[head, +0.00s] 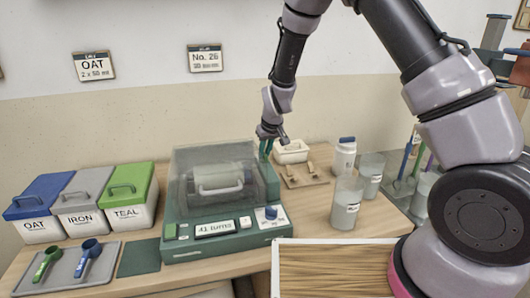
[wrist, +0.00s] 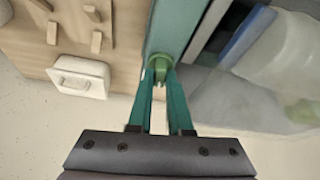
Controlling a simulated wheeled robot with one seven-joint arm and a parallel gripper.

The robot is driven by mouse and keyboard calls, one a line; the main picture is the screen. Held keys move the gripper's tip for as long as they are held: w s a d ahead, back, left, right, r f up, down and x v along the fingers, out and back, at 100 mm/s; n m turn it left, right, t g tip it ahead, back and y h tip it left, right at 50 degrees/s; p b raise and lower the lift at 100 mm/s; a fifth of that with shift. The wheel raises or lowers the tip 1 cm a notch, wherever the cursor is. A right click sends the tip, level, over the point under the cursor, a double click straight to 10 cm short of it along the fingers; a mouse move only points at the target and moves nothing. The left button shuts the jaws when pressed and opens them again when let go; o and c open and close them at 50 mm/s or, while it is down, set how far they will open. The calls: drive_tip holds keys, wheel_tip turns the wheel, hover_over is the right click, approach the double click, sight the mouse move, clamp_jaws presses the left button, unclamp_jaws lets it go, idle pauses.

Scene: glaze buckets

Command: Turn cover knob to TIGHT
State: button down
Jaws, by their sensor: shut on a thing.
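The teal machine (head: 225,240) stands on the table with a clear cover (head: 190,160) closed over a pale jar lying on its side. Its display (head: 214,229) reads "41 turns". My gripper (head: 266,150) points down at the machine's back right corner. In the wrist view my gripper (wrist: 160,78) has its teal fingers shut on a round green knob (wrist: 160,62) at the end of a teal bar (wrist: 172,28). In the head view the fingers and arm hide this knob. No TIGHT marking is readable. A separate blue knob (head: 271,212) sits on the front panel.
Lidded bins (head: 130,195) and a tray (head: 70,265) with two scoops stand left. Clear containers (head: 345,205) and a white bottle (head: 344,157) stand right.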

drive_tip(key=shift+m+h, duration=0.4)
drive_tip(key=shift+m, duration=0.6)
drive_tip(key=c, duration=0.8)
unclamp_jaws()
drive_tip(key=shift+c, duration=0.2)
drive_tip(key=shift+a, duration=0.1)
